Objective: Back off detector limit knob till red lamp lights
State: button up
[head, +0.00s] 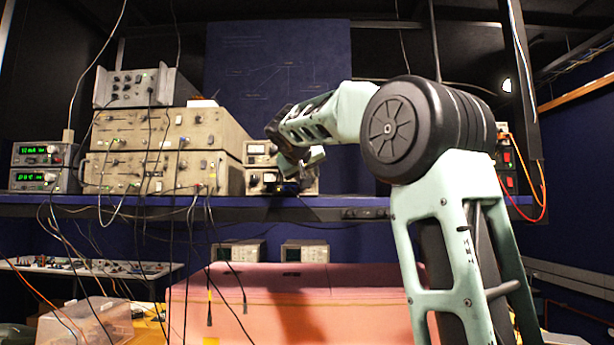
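My gripper (299,163) is at the end of my arm, right in front of two small stacked meter boxes on the blue shelf. The upper meter box (257,149) shows a pale dial on its left side. The lower meter box (254,180) also has a dial, and a small bluish glow shows beside my gripper. My gripper and wrist cover the right part of both boxes. I cannot tell which box is the detector. I cannot make out the limit knob or a lit red lamp on either, nor whether my fingers are open or touching anything.
Large beige rack instruments (160,172) stand left of the meter boxes, with a grey unit (133,86) on top. Green-display supplies (40,155) stand far left. Cables hang over the shelf edge (345,201). A pink foam block (290,290) lies below. Red-switched boxes (507,158) stand right.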

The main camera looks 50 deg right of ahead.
jog(key=shift+o, duration=0.2)
jog(key=b+v, duration=0.5)
jog(key=v, duration=1.2)
jog(key=shift+a, duration=0.25)
